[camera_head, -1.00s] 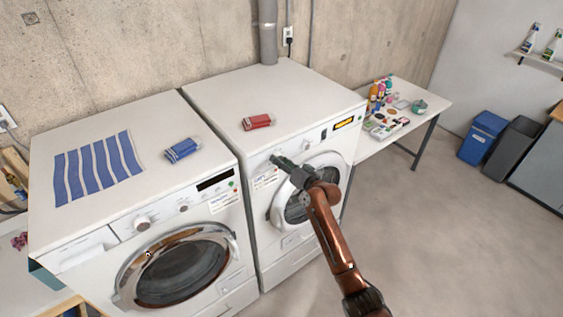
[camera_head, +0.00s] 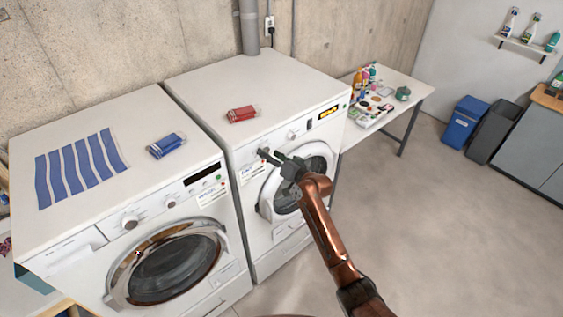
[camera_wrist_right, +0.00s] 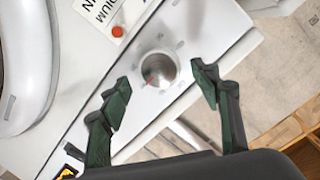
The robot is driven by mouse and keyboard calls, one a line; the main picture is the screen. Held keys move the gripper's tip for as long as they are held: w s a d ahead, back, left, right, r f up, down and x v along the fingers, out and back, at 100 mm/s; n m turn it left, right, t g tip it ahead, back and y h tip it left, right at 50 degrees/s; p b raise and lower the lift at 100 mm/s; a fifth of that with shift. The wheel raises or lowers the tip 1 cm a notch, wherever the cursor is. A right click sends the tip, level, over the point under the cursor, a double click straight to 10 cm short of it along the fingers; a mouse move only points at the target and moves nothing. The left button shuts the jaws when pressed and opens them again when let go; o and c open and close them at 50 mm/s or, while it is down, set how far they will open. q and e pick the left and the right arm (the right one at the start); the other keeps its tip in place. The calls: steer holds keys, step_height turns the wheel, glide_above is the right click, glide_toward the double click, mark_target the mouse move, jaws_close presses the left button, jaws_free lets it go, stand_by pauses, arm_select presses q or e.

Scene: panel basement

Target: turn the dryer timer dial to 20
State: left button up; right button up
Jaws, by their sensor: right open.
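The dryer is the white machine on the right (camera_head: 290,82), with a round door below its control panel. Its silver timer dial (camera_wrist_right: 158,69) shows in the right wrist view, with a red mark on its left side and small scale marks around it, too small to read. My right gripper (camera_wrist_right: 160,80) is open, with its dark green fingers apart on either side of the dial. I see no clear contact. In the head view my right gripper (camera_head: 268,155) is at the left end of the dryer's panel and partly covers the dial area. My left gripper is out of view.
A washer (camera_head: 130,222) stands left of the dryer. A red packet (camera_head: 242,114) lies on the dryer; a blue packet (camera_head: 167,145) and striped cloth (camera_head: 82,167) lie on the washer. A table (camera_head: 418,92) with bottles stands at right. The floor in front is clear.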

steer(key=v, duration=1)
steer(key=shift+s+d, duration=0.1)
